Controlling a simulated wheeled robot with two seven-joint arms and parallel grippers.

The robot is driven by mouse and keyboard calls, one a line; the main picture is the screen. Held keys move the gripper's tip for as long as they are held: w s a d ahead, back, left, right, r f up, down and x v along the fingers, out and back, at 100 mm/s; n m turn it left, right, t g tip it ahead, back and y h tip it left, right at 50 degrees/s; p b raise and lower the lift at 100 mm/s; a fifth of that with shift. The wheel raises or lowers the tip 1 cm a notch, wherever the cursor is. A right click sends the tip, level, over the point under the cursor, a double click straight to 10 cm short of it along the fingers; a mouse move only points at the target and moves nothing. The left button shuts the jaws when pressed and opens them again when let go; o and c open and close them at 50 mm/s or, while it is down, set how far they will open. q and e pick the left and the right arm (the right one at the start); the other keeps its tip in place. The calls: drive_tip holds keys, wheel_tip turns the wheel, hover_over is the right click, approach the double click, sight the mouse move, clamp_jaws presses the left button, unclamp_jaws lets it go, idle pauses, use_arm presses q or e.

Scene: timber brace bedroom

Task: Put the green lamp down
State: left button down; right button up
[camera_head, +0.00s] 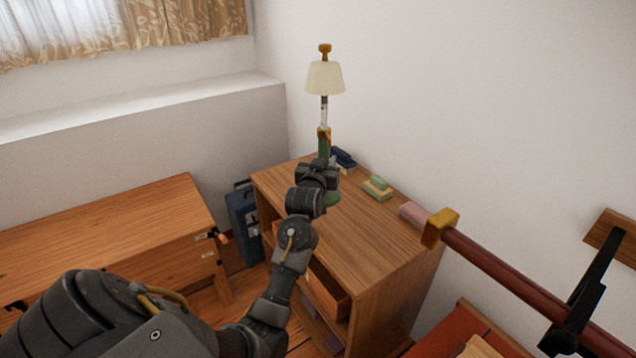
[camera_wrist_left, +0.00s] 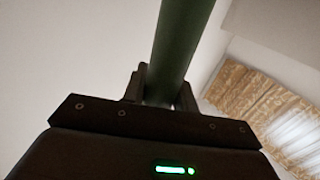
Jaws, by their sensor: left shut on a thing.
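The green lamp (camera_head: 324,147) stands upright at the far end of the wooden dresser top, with a cream shade (camera_head: 325,77) and a dark green stem. Its green base (camera_head: 332,197) shows low beside my gripper, at the dresser top; I cannot tell whether it touches. My left gripper (camera_head: 322,166) is shut on the lamp's stem. In the left wrist view the green stem (camera_wrist_left: 181,45) runs up from between the fingers. My right gripper is not in view.
The dresser (camera_head: 375,235) has an open drawer (camera_head: 327,288). On its top lie a dark blue item (camera_head: 343,159), a green item (camera_head: 378,187) and a pink item (camera_head: 413,213) along the wall. A wooden desk (camera_head: 110,235) and a blue case (camera_head: 243,222) stand left.

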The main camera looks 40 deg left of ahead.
use_arm(q)
drive_tip(key=w+a+f, duration=0.3)
drive_tip(key=a+f, duration=0.2)
drive_tip(key=f, duration=0.4)
drive_tip(key=shift+a+f, duration=0.15)
drive_tip(key=shift+a, duration=0.15)
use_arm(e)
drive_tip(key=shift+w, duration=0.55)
use_arm(q)
drive_tip(key=shift+s+f, duration=0.1)
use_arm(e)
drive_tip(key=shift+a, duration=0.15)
use_arm(q)
drive_tip(key=c, duration=1.4)
unclamp_jaws()
drive_tip(key=shift+f, duration=0.1)
drive_tip(key=shift+c, duration=0.2)
drive_tip(key=o, duration=0.3)
drive_tip(key=shift+o, duration=0.2)
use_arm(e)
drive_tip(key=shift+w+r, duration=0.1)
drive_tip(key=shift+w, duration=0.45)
